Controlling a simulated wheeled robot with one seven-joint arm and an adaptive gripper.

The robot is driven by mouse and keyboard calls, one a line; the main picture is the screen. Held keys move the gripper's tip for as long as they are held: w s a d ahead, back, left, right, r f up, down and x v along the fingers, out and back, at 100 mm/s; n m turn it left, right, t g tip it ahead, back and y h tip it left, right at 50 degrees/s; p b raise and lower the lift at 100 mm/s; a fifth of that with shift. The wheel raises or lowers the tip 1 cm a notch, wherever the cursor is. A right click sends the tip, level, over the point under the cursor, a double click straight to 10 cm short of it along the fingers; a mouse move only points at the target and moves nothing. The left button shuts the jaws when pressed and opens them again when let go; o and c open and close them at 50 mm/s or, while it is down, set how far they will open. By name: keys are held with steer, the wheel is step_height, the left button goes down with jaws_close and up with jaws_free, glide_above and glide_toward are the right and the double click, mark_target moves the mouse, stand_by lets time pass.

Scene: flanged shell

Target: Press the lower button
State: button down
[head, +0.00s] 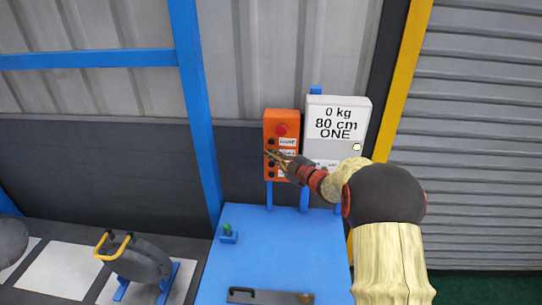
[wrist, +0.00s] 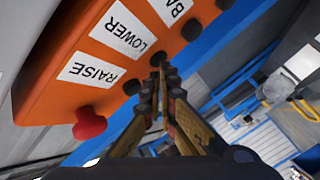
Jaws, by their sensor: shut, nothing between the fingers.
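An orange control box (head: 269,120) hangs at the centre in the head view. In the wrist view its face (wrist: 60,95) carries white labels, among them RAISE (wrist: 92,70) and LOWER (wrist: 130,30), with a row of black buttons. The lower button (wrist: 158,57) lies in line with the LOWER label and is partly behind my fingertips. My gripper (wrist: 160,72) is shut and empty, its tips right at that button; I cannot tell whether they touch it. In the head view my gripper (head: 272,154) reaches the box from the right and covers part of its labels.
A red knob (head: 281,130) sits at the box's top, also seen in the wrist view (wrist: 88,123). The raise button (wrist: 131,87) is close beside my fingers. A white display box (head: 322,147) reading 0 kg, 80 cm, ONE stands right of it. A blue table (head: 270,260) lies below.

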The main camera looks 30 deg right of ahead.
steer(key=shift+w+d+r, duration=0.2)
steer(key=shift+w+d, duration=0.15)
stand_by(0.6)
steer(key=shift+d+r, duration=0.1)
steer(key=shift+r, duration=0.15)
stand_by(0.3)
steer(key=shift+b, duration=0.3)
steer(key=shift+s+a+f, duration=0.35)
steer(key=shift+a+f, duration=0.05)
steer(key=shift+a, duration=0.1)
steer(key=s+a, duration=0.3)
steer(key=s, duration=0.2)
steer(key=shift+a+f+b, duration=0.15)
steer(key=shift+a+b, duration=0.1)
steer(key=shift+b, duration=0.1)
